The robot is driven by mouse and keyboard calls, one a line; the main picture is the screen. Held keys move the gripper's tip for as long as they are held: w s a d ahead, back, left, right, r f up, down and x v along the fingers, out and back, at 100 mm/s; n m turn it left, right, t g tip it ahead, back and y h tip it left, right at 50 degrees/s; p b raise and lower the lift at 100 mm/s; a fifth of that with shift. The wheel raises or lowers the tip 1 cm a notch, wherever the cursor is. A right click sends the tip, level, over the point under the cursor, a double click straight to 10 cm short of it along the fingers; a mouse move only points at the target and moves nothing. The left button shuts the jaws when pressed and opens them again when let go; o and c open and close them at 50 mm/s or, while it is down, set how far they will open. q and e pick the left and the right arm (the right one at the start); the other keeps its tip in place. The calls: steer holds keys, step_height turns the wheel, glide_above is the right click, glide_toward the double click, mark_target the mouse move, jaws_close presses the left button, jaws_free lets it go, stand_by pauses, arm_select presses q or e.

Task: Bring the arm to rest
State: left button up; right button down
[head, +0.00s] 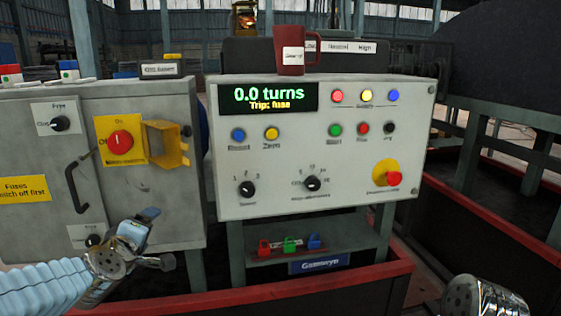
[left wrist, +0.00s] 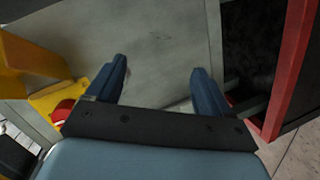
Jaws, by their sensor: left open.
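My left gripper (head: 157,238) is in front of the lower right part of the grey fuse cabinet (head: 170,205). Its two blue fingers are apart and hold nothing, as the left wrist view (left wrist: 160,72) shows. Bare grey cabinet surface (left wrist: 165,40) lies beyond the fingers there. The rounded metal end of my right arm shows at the bottom right of the head view; its fingers are not visible.
The cabinet carries a red switch (head: 120,140), a yellow bracket (head: 165,145) and a black handle (head: 75,188). The control panel (head: 290,205) reads "0.0 turns, Trip: fuse". A red mug (head: 289,52) stands on top. A red rail (head: 340,282) crosses low in front.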

arm_select(q)
steer(key=s+d+f+m+g+h, duration=0.1)
steer(key=d+f+m+g, duration=0.15)
steer(key=f, duration=0.75)
steer(key=s+d+f+m+g+h, duration=0.15)
steer(key=d+f, duration=0.25)
steer(key=f, duration=0.6)
steer(key=s+d+f+m+g+h, duration=0.1)
steer(key=d+f+m+g, duration=0.15)
steer(key=f, duration=0.65)
steer(key=s+d+f+m+g+h, duration=0.1)
steer(key=s+d+f+m+g, duration=0.2)
steer(key=s+f, duration=0.7)
steer(key=s+d+f+m+g+h, duration=0.1)
steer(key=s+d+f+m+g, duration=0.2)
steer(key=s+d+f, duration=0.4)
steer(key=s+f+g, duration=0.1)
steer(key=s+f, duration=0.1)
steer(key=s, duration=0.1)
steer(key=shift+s+d+f, duration=0.25)
steer(key=shift+d+f, duration=0.05)
steer(key=shift+f, duration=0.1)
steer(key=shift+g, duration=0.25)
